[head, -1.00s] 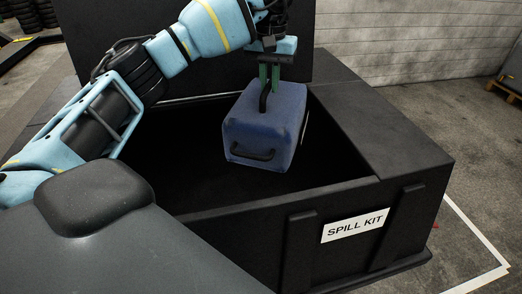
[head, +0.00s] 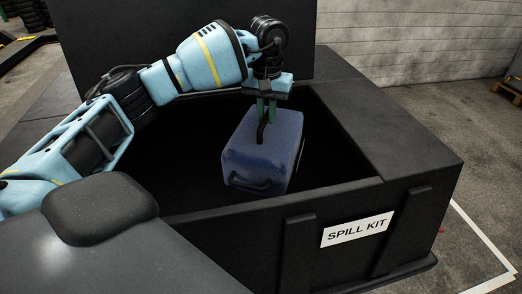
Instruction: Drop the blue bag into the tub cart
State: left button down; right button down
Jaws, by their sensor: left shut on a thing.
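The blue bag (head: 262,150) is a boxy blue case with a black top handle and a black side handle. My left gripper (head: 266,112) points down and is shut on the bag's top handle. The bag's lower part is below the rim level. The dark bottom of the bin is hard to see, so I cannot tell whether the bag touches it. No tub cart is labelled as such. My right gripper is not in view.
The bin's raised black lid (head: 190,40) stands behind the opening. A white label (head: 357,229) is on its front wall. A pale block wall (head: 420,45) and a pallet (head: 507,90) are at the back right. Concrete floor at the right is clear.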

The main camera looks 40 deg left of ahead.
pick_arm(q)
jog(key=shift+f+b, duration=0.45)
jog(key=shift+f, duration=1.1)
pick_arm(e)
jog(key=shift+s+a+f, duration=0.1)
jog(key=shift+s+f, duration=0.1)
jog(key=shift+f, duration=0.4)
pick_arm(q)
jog(key=c, duration=1.3)
grip_release()
jog(key=shift+c, duration=0.2)
jog(key=shift+s+f, duration=0.1)
jog(key=shift+f, duration=0.2)
jog(key=shift+r, duration=0.3)
notch_tip(320, 180, up, 6)
jog(key=shift+r, duration=0.8)
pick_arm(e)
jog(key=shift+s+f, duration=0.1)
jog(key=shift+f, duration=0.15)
